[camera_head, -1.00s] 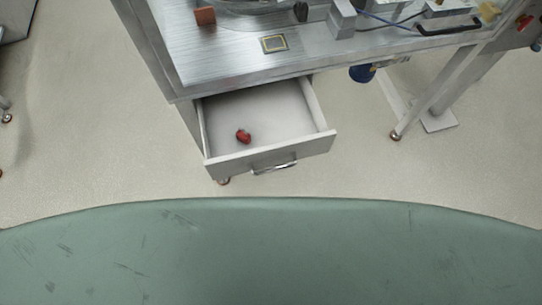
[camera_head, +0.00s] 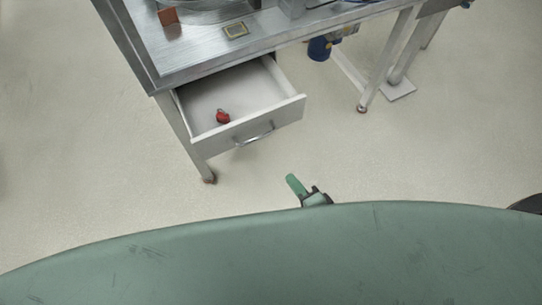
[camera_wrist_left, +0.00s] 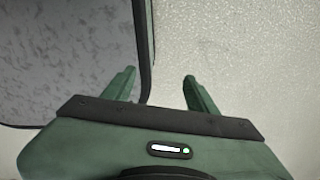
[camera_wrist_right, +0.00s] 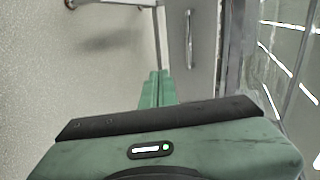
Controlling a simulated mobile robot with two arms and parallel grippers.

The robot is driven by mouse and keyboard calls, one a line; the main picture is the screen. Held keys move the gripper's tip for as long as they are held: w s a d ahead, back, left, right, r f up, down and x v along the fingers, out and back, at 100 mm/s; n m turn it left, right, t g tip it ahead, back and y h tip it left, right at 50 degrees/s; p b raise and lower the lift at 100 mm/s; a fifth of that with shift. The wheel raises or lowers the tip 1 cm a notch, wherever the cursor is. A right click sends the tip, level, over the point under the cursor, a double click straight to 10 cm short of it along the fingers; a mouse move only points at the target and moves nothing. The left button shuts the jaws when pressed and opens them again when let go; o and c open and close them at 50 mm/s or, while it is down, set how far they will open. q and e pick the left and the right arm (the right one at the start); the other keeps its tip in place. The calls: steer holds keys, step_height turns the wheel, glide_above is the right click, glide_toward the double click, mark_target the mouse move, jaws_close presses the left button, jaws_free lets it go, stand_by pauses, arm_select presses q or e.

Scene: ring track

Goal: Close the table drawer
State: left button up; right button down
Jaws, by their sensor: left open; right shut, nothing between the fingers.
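The table drawer (camera_head: 282,121) is pulled out under the metal table, with its front and curved handle (camera_head: 254,136) facing me. A small red object (camera_head: 222,116) lies inside it. My right gripper (camera_head: 292,180) is shut and empty, showing past the edge of my green body, below and to the right of the handle and apart from it. In the right wrist view its fingers (camera_wrist_right: 158,76) are together, with a grey panel bearing a handle (camera_wrist_right: 188,38) ahead. My left gripper (camera_wrist_left: 160,82) is open and empty in the left wrist view; it is not in the head view.
The metal table (camera_head: 200,62) carries an orange-brown block (camera_head: 168,16) and a small framed square (camera_head: 235,30). A table leg stands left of the drawer. A blue item (camera_head: 319,48) hangs under the table at right. Pale floor in front of the drawer is clear.

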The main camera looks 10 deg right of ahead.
arm_select(q)
steer(key=shift+w+r+p, duration=0.45)
steer(key=shift+r+p, duration=0.05)
steer(key=shift+r, duration=0.05)
arm_select(e)
steer(key=w+a, duration=0.4)
steer(key=w, duration=0.8)
steer(key=shift+w+f+m+t, duration=0.15)
steer(key=shift+w+m+t, duration=0.25)
steer(key=shift+a, duration=0.1)
steer(key=shift+w, duration=0.1)
